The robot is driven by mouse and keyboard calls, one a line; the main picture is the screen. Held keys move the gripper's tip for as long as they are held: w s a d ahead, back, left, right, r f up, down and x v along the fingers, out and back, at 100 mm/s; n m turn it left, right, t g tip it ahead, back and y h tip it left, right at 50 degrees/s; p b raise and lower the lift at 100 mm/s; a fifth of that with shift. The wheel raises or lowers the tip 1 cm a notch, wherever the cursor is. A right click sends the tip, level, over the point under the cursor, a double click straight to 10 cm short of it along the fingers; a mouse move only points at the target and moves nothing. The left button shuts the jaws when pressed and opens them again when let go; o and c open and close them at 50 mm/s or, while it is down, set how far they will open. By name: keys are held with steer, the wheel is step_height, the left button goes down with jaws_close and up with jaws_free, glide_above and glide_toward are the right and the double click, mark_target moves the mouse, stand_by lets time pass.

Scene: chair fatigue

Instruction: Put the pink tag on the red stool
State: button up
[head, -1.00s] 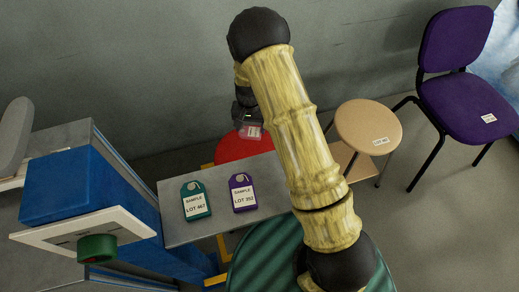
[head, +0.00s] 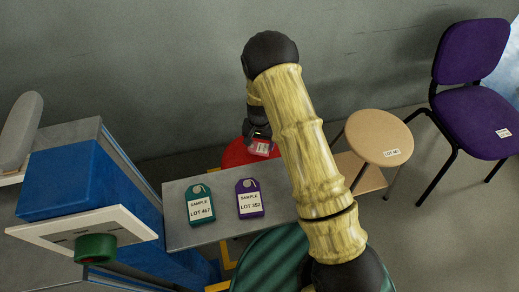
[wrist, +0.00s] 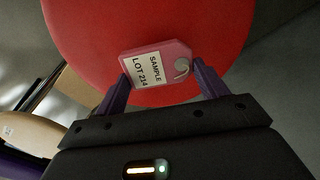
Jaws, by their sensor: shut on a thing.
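The pink tag (wrist: 158,63), with a white label reading SAMPLE LOT 214, is between the two purple fingers of my gripper (wrist: 160,85) in the wrist view. My gripper is shut on its two ends. The red stool's round seat (wrist: 90,40) is directly behind the tag; whether the tag touches it I cannot tell. In the head view the red stool (head: 234,154) is partly hidden by the grey bench and my arm, and the pink tag (head: 262,148) shows over its seat, below my gripper (head: 258,138).
A green tag (head: 199,206) and a purple tag (head: 249,199) lie on the grey bench (head: 225,236). A beige stool (head: 370,130) and a purple chair (head: 475,110) stand to the right. A dark green round seat (head: 265,265) is in front.

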mark_target(260, 145)
steer(key=shift+f+b, duration=0.55)
steer(key=shift+f, duration=1.3)
steer(key=shift+f, duration=0.1)
steer(key=o, duration=1)
steer(key=shift+o, duration=0.2)
step_height(260, 145, up, 12)
steer(key=p, duration=0.3)
steer(key=shift+r, duration=0.2)
